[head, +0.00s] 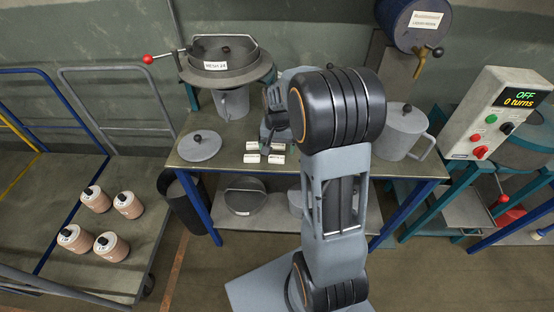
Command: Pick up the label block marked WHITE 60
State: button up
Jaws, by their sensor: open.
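Several small white label blocks, among them a front left one (252,158), a front right one (276,159) and a back left one (252,146), lie close together on the workbench (228,158). Their print is too small to read, so I cannot tell which is WHITE 60. My gripper (267,143) is open and points down at the back of the group. My arm hides part of the bench behind and right of it. I cannot tell how high the fingertips are above the blocks, and I see nothing held.
A grey lid (200,147) lies left of the blocks. A grey jug (231,103) stands behind, under a labelled pan (218,65). A lidded pot (403,132) stands at the right end. A cart (40,190) with several canisters is left; a control box (497,112) is right.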

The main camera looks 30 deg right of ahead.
aim_at(277, 158)
jog(key=shift+w+f, duration=0.1)
jog(key=shift+f, duration=2.6)
jog(key=shift+c, duration=0.3)
jog(key=c, duration=0.9)
jog(key=shift+r, duration=0.15)
jog(key=shift+c, duration=0.2)
